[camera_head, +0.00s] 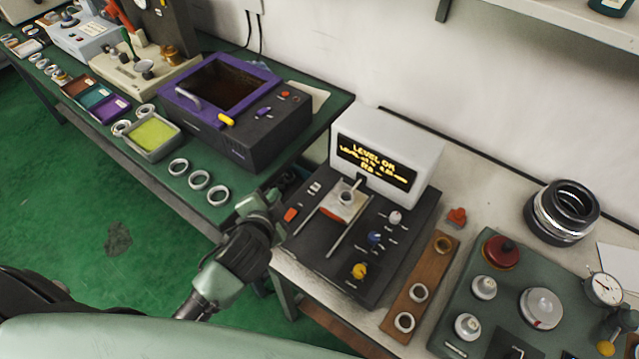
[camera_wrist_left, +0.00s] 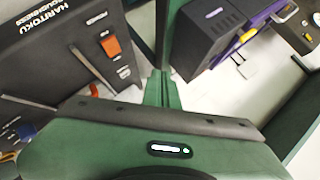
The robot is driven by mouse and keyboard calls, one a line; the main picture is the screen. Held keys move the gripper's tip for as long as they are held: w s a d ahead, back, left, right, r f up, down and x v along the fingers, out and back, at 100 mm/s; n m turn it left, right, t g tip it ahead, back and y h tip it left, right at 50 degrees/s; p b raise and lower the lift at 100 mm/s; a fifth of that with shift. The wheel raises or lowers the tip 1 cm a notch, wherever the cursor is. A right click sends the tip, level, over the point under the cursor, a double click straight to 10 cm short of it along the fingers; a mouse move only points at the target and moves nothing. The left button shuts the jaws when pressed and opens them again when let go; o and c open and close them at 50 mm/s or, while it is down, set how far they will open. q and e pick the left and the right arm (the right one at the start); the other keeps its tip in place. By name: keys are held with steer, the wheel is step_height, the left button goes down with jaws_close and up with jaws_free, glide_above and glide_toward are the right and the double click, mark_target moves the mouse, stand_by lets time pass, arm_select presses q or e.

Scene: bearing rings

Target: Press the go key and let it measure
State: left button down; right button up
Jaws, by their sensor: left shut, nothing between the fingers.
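My left gripper (camera_head: 272,196) is beside the panel's left edge, apart from the orange key. Its green fingers (camera_wrist_left: 158,88) are shut and empty.
A wooden strip with rings (camera_head: 412,305) lies right of the device, near a green fixture (camera_head: 510,300). A dark box with a purple frame (camera_head: 240,130) stands on the left bench, with several loose rings nearby. A gap separates the benches.

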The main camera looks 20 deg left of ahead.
arm_select(q)
steer(key=w+d+r+m+t+h, duration=0.4)
steer(key=w+d+r+m+t, duration=0.2)
steer(key=w+r+m, duration=0.45)
steer(key=d+r+m+g+h, duration=0.1)
steer(key=d+r+m+h, duration=0.3)
steer(key=m, duration=0.5)
steer(key=d+r+m+g+h, duration=0.2)
steer(key=d+m+h, duration=0.45)
steer(key=m, duration=0.35)
steer(key=w+a+f+m+g+y, duration=0.1)
steer(key=a+f+m+g+y, duration=0.5)
steer(key=a+f+m, duration=0.5)
step_height(320, 180, down, 2)
steer(key=m+g, duration=0.1)
steer(key=m, duration=0.3)
steer(key=shift+w+f+g, duration=0.2)
steer(key=shift+f+g, duration=0.05)
steer(key=shift+g, duration=0.15)
arm_select(e)
steer(key=shift+w+d+r, duration=0.1)
steer(key=shift+d+r, duration=0.1)
steer(key=shift+d, duration=0.15)
arm_select(q)
steer(key=shift+m, duration=0.25)
